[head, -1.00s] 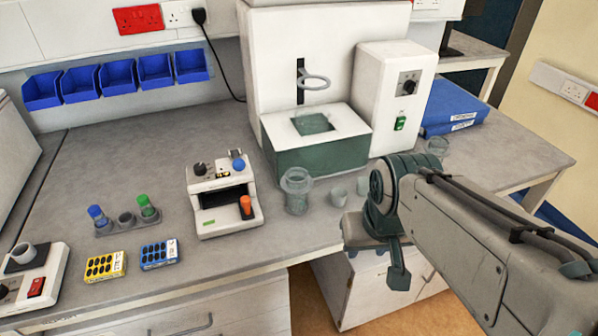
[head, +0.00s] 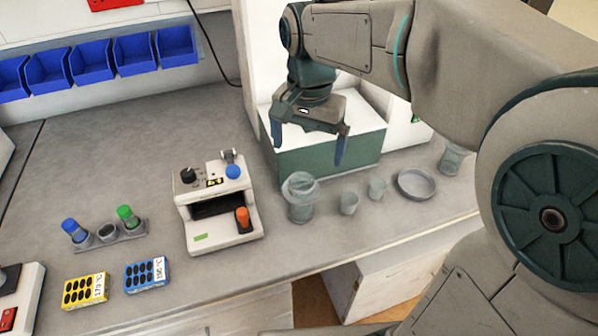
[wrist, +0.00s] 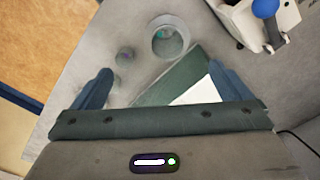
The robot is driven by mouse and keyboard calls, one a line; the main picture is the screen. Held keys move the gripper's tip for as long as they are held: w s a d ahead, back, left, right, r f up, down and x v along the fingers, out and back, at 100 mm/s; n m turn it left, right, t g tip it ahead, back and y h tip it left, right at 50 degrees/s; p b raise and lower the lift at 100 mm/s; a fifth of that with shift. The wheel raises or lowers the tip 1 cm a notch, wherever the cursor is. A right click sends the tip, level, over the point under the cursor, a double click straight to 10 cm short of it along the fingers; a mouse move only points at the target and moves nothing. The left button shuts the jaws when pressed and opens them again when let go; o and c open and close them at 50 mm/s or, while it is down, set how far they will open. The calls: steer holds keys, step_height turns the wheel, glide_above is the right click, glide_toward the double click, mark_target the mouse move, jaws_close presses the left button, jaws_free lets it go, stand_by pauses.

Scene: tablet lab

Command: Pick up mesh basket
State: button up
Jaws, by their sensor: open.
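A grey, partly see-through cylinder with a wide rim, which looks like the mesh basket (head: 301,199), stands upright on the bench, right of the small white device. Its mesh is too fine to make out. In the wrist view the basket (wrist: 170,40) shows from above as a round opening, beyond the fingertips. My gripper (head: 309,144) is open and empty, pointing down, in front of the white and green machine base. In the wrist view my gripper's fingers (wrist: 160,75) are spread wide with nothing between them; the basket is apart from them.
Two small cups (head: 349,203) (head: 377,188) and a shallow round dish (head: 416,184) stand right of the basket, near the bench's front edge. A beaker (head: 452,158) is farther right. The white device (head: 216,205) stands close on the left. A vial rack (head: 107,234) is farther left.

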steer(key=a, duration=0.1)
glide_toward(301, 188)
steer(key=shift+m, duration=0.3)
steer(key=f, duration=0.2)
steer(key=s+f, duration=0.1)
steer(key=f, duration=0.2)
steer(key=s+f, duration=0.1)
steer(key=f, duration=0.1)
steer(key=shift+s+a+f, duration=0.1)
steer(key=shift+s+f, duration=0.05)
steer(key=shift+f, duration=0.05)
steer(key=c, duration=1.4)
steer(key=shift+o, duration=0.2)
steer(key=shift+r, duration=0.15)
